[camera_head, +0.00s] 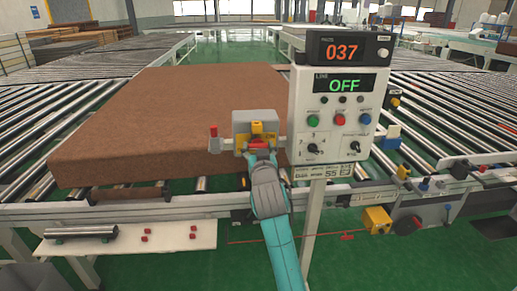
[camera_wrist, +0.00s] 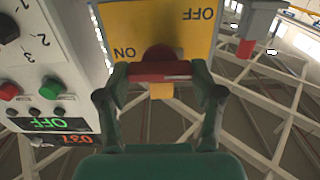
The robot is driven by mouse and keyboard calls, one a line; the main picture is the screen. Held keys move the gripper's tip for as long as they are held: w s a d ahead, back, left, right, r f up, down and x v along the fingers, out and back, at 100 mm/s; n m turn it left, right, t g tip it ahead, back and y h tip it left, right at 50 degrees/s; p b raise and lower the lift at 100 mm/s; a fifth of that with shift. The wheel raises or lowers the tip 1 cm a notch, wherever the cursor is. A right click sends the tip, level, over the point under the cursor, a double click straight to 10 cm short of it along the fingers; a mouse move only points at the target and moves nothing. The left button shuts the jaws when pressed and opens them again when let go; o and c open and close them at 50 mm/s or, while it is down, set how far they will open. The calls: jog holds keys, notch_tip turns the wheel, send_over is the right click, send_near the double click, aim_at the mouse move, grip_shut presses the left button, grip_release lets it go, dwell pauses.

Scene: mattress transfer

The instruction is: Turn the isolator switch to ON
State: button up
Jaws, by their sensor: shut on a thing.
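The isolator switch has a yellow plate and a red handle (camera_wrist: 160,71). Its plate (camera_wrist: 172,22) carries the words ON and OFF, upside down in the wrist view. The handle lies level across that view, near the ON word. My gripper (camera_wrist: 161,76) is shut on the red handle, with one finger at each end. In the head view, my gripper (camera_head: 260,152) is at the front of the grey switch box (camera_head: 240,120), and it partly hides the handle (camera_head: 258,143).
A control panel (camera_head: 302,130) stands close to the right of the switch; its line display (camera_head: 344,84) reads OFF. A big brown mattress block (camera_head: 120,120) lies on the rollers behind. A red-topped post (camera_head: 213,131) sticks out left of the switch box.

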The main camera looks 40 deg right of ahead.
jog(key=shift+m, duration=0.3)
jog(key=m, duration=0.3)
jog(key=shift+m, duration=0.3)
jog(key=shift+s+d+f+m, duration=0.1)
jog(key=shift+f+m, duration=0.05)
jog(key=shift+m, duration=3.25)
jog(key=shift+d+f+m, duration=0.1)
jog(key=shift+m, duration=3.3)
jog(key=o, duration=1.1)
jog(key=shift+o, duration=0.2)
